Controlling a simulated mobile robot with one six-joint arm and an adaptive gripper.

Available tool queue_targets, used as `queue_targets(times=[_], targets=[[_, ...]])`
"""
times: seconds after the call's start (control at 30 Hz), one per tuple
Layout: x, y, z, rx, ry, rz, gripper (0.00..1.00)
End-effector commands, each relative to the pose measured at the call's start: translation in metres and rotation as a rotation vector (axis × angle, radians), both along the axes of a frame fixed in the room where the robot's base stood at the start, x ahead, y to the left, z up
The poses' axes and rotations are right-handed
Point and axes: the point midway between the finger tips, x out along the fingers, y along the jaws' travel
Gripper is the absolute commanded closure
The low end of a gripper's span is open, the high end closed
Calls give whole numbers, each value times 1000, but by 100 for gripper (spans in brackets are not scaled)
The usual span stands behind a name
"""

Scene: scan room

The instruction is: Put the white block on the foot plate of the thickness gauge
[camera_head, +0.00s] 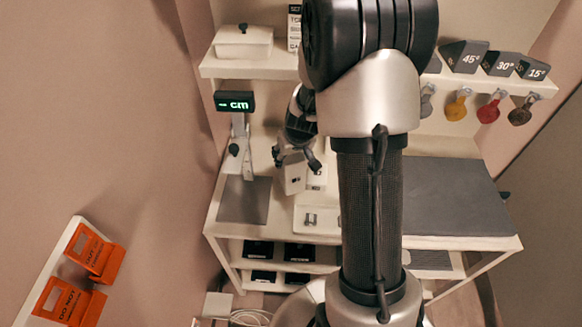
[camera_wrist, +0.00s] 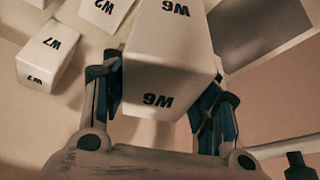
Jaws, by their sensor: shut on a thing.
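My gripper (camera_head: 299,168) is shut on a white block marked W6 (camera_head: 294,181), to the right of the thickness gauge. In the wrist view the block (camera_wrist: 172,50) sits between the two fingers (camera_wrist: 160,100), its W6 labels upside down. The thickness gauge (camera_head: 239,130) stands at the table's back left, with a lit green display. Its grey foot plate (camera_head: 243,203) lies flat and bare, left of the held block. A grey plate, probably the foot plate, shows at upper right in the wrist view (camera_wrist: 258,32). Whether the block touches anything beneath is hard to tell.
Other white blocks, W7 (camera_wrist: 48,58) and one apparently W2 (camera_wrist: 104,12), are beside the held block in the wrist view. A white tray (camera_head: 302,222) lies at the table front. A grey mat (camera_head: 450,195) covers the right side. A shelf (camera_head: 250,68) runs above.

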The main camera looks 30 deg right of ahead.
Motion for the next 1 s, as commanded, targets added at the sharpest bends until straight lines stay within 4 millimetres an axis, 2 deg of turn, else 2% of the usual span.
queue_targets(times=[0.3, 0.73, 0.77, 1.0], targets=[[1, 0, -40, -1, -2, 0, 100], [1, -1, -42, -2, -3, 1, 100], [0, 0, -44, 0, 1, 0, 45], [0, 0, -43, 0, 1, 0, 29]])
